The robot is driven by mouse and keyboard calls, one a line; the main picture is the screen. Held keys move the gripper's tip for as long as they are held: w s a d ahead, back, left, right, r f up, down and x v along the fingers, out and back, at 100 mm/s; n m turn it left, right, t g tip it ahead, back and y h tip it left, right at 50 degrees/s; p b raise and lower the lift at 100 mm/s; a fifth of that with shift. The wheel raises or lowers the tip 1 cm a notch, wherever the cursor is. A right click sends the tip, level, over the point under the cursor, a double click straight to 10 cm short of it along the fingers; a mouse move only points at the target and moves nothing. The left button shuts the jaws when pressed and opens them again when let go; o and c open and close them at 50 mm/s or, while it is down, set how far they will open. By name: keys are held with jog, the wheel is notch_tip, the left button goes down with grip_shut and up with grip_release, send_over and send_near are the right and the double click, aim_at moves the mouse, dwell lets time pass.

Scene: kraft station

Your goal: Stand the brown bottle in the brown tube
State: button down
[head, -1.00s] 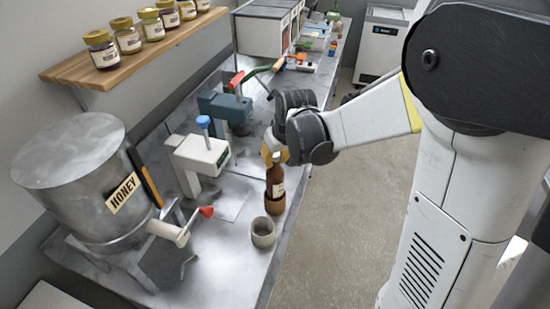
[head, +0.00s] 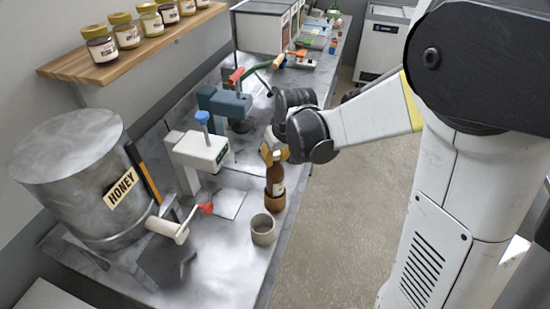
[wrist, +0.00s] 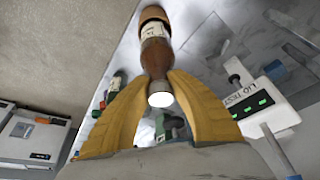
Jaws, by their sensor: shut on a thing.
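The brown bottle (head: 275,172) is upright, with a pale label. My gripper (head: 273,153) is at the bottle's neck from above. Its yellow fingers (wrist: 160,88) are shut on the neck, with the white cap showing between them in the wrist view.
A white tester (head: 203,150) and a honey drum (head: 80,180) with a red-tipped tap stand to the left. The bench's right edge is close to the tube. A jar shelf (head: 130,45) hangs upper left.

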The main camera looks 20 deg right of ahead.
aim_at(275, 169)
jog(key=shift+f, duration=0.2)
jog(key=shift+f+b, duration=1)
jog(key=shift+b, duration=0.05)
jog(key=shift+f+b, duration=0.3)
jog(key=shift+f, duration=0.05)
dwell(0.3)
jog(key=shift+f+b, duration=0.6)
jog(key=shift+f, duration=0.2)
jog(key=c, duration=0.6)
grip_release()
jog(key=shift+c, duration=0.2)
jog(key=shift+r, duration=0.2)
